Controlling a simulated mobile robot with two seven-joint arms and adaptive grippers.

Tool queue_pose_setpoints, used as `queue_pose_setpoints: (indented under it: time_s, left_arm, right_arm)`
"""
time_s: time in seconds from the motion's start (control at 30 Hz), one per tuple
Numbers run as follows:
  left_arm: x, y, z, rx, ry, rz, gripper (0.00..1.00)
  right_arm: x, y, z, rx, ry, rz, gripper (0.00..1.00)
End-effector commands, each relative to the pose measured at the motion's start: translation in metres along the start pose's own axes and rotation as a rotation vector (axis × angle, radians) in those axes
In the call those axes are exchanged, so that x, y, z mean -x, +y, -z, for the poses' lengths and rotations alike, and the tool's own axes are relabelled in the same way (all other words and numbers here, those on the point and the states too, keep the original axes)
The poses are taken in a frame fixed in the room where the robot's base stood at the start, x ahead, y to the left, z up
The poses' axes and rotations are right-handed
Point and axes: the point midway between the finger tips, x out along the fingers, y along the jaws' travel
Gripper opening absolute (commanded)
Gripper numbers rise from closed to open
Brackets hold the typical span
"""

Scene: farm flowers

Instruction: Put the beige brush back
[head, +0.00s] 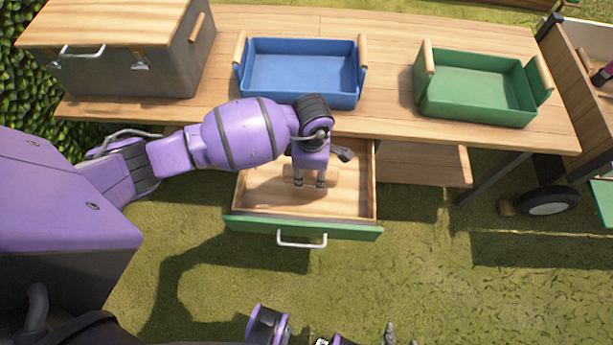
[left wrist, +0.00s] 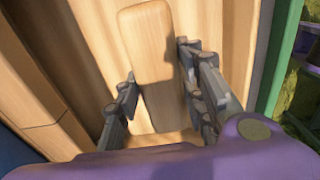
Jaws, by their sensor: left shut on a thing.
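The beige brush (head: 329,177) is a pale, wood-coloured block inside the open drawer (head: 370,200). My left gripper (head: 309,184) reaches down into the drawer and is shut on the brush. In the left wrist view the brush (left wrist: 147,40) lies between the two grey fingers, its long side running away from the camera. Whether the brush rests on the drawer floor or hangs just above it I cannot tell. Bristles are not visible. Part of my right arm and grey finger parts of my right gripper (head: 398,337) show at the bottom edge, mostly cut off.
The drawer's green front (head: 330,231) with a white handle faces me, pulled out under the wooden table. On the table stand an empty blue tray (head: 302,100), an empty green tray (head: 478,115) and a grey box (head: 125,75) with a wooden lid. A wheeled cart is at right.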

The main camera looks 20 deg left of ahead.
Motion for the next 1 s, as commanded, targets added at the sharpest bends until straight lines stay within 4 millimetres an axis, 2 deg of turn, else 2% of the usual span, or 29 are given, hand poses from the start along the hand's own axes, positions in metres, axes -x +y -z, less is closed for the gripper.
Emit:
queue_pose_setpoints:
  time_s: [0.17,0.23,0.43,0.83,0.87,1.0]
  left_arm:
    - [-0.009,0.002,0.007,0.001,-0.001,0.000,0.13]
    - [-0.016,0.003,0.013,0.002,0.001,0.001,0.13]
    - [-0.044,0.003,0.011,0.000,-0.001,0.000,0.13]
    - [-0.049,0.003,0.011,0.000,0.000,0.000,0.13]
    - [-0.048,0.003,0.011,0.000,0.000,0.000,0.41]
    - [-0.048,0.003,0.011,0.000,0.000,0.000,0.56]
  right_arm:
    - [0.000,0.000,-0.001,0.000,-0.002,0.000,0.40]
    - [-0.001,0.000,-0.002,0.000,-0.003,0.000,0.40]
    - [-0.003,-0.001,-0.006,-0.001,-0.009,0.001,0.40]
    - [-0.005,-0.001,-0.006,-0.001,-0.008,0.002,0.40]
    - [-0.005,-0.001,-0.005,-0.001,-0.007,0.002,0.40]
    - [-0.005,-0.002,-0.004,-0.001,-0.005,0.002,0.40]
